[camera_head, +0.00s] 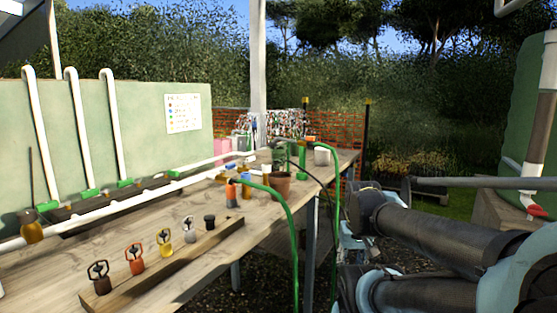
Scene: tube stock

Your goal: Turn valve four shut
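Several small green valve fittings sit along the white pipes at the back of the wooden bench, under the pale green panel. One green fitting (90,193) is at the foot of an upright white pipe, and another green fitting (125,183) is to its right. A further green fitting (47,206) is at the far left. I see no readable numbers on them, so I cannot tell which is valve four, nor whether any is open or shut. My dark jointed arm fills the lower right. I cannot make out my gripper's fingers in this view.
A wooden strip (170,265) with several coloured sprinkler heads lies along the bench front. A clay pot (281,185), small bottles and a green hose (285,207) are at the bench's right end. A white post (258,75) stands behind. A large green tank (522,115) is at right.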

